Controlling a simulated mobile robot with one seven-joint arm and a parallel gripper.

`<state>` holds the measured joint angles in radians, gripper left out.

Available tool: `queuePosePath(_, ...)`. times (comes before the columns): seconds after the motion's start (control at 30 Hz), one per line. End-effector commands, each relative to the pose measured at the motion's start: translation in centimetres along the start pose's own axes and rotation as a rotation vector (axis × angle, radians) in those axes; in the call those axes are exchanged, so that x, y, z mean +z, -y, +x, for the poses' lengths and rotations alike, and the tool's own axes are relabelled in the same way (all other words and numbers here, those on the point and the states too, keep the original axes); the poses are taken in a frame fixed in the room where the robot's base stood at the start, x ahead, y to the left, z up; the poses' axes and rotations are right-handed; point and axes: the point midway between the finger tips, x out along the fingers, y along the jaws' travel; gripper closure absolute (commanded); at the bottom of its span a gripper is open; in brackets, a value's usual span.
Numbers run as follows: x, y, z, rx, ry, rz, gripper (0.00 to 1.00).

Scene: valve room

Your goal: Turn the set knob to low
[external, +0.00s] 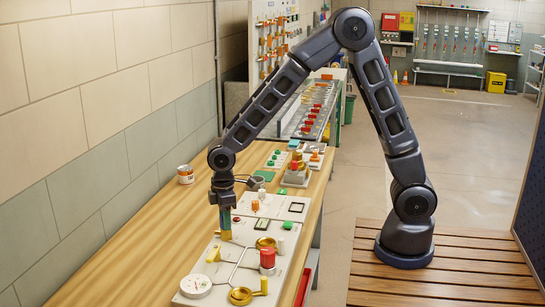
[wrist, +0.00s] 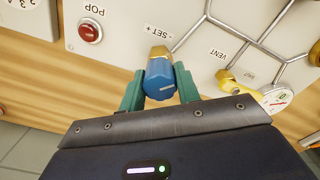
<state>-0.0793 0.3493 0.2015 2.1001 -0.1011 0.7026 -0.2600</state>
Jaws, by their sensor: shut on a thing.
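The set knob (wrist: 159,77) is blue with a short white line on its face and a brass fitting behind it. It sits on the pale panel (wrist: 120,27) below the label "- SET +" in the wrist view. My gripper (wrist: 160,88) has its green fingers on either side of the knob and is shut on it. In the external view my gripper (external: 225,220) points straight down at the panel, and the knob is mostly hidden there. I see no "low" mark.
A red POP button (wrist: 90,31) is left of the knob in the wrist view. A yellow vent handle (wrist: 236,84) and a gauge (wrist: 276,98) are to its right. In the external view, a red-topped valve (external: 267,260) stands nearby. The wooden bench (external: 130,235) is clear at left.

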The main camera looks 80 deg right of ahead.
Motion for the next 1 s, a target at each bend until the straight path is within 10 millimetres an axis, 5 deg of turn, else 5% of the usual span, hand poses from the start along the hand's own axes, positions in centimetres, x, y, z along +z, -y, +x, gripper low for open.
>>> queuePosePath(0.5,-0.06,-0.04,-0.08,0.001,0.0,-0.411,0.9)
queuePosePath(1.0,-0.07,-0.03,-0.09,0.001,0.0,-0.545,0.91)
